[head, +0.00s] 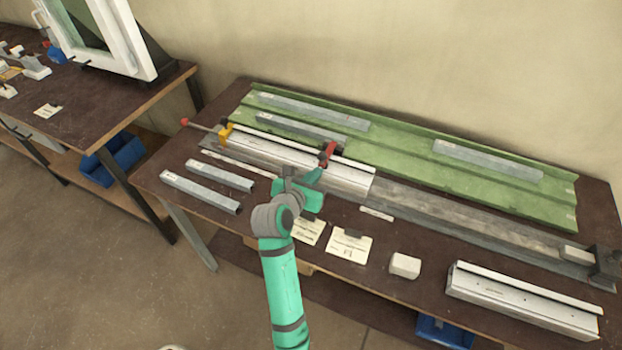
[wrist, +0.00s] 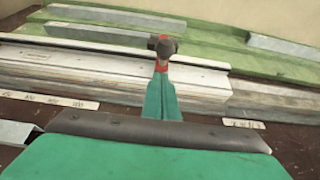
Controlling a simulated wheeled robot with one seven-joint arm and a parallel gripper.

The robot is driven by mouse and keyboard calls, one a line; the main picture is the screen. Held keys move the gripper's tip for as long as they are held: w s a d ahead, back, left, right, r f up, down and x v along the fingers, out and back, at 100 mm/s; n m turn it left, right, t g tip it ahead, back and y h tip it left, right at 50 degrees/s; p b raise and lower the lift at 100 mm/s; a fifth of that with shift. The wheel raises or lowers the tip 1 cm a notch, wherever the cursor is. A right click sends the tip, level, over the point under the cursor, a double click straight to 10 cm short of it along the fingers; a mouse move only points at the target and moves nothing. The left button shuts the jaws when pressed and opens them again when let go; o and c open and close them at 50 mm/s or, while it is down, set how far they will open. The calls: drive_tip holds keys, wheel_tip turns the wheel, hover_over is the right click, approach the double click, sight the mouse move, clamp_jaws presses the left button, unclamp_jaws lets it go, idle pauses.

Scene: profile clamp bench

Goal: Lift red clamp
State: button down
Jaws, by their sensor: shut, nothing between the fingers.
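The red clamp (head: 328,152) stands on the white profile (head: 300,160), near the profile's right part. In the wrist view the clamp (wrist: 162,66) shows as a small red part with a dark top, straight ahead of my fingertips. My gripper (head: 315,175) is at the front side of the clamp, close to it. In the wrist view its teal fingers (wrist: 162,88) are together, with nothing held, and they hide the lower part of the clamp. I cannot tell whether the fingertips touch it.
A yellow clamp (head: 226,132) sits at the profile's left end. A green tray (head: 400,143) with grey bars lies behind. A white block (head: 405,265), paper cards (head: 349,246) and another white profile (head: 520,300) lie in front. A second bench (head: 150,105) is at left.

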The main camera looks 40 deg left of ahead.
drive_tip(key=shift+w+r, duration=0.1)
drive_tip(key=shift+w, duration=0.3)
